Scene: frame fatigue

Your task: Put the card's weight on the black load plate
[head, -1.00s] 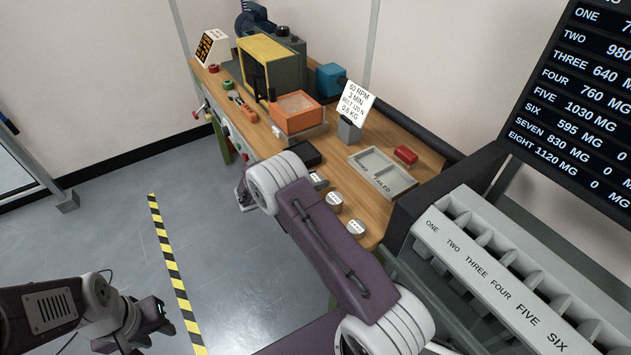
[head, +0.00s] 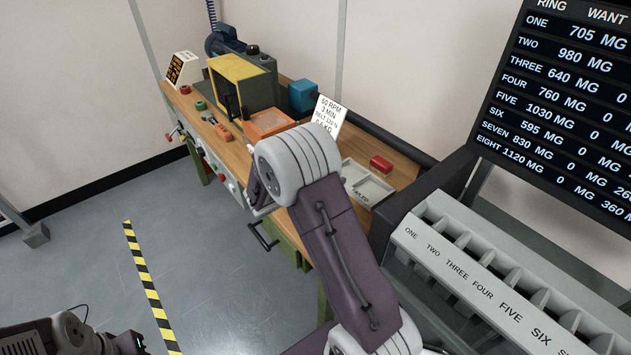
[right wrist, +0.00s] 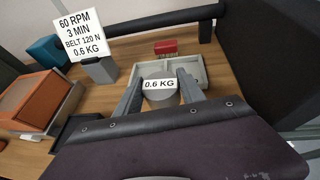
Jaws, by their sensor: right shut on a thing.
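The card (head: 322,115) stands on the bench and reads 60 RPM, 3 MIN, BELT 120 N, 0.6 KG; it also shows in the right wrist view (right wrist: 78,33). My right gripper (right wrist: 159,91) is shut on a grey round weight (right wrist: 160,98) labelled 0.6 KG. My right arm hides this gripper and weight in the head view. A flat black piece, likely the load plate (right wrist: 72,133), lies left of the gripper in the right wrist view, apart from the weight. My left gripper (head: 135,343) is at the bottom edge of the head view, its jaws unclear.
An orange-topped box (right wrist: 36,104) sits beside the black piece. A grey divided tray (head: 365,184) and a red block (head: 381,163) lie on the right of the bench (head: 235,157). A yellow-framed machine (head: 240,85) stands farther back. A slotted grey rack (head: 470,275) is at the right.

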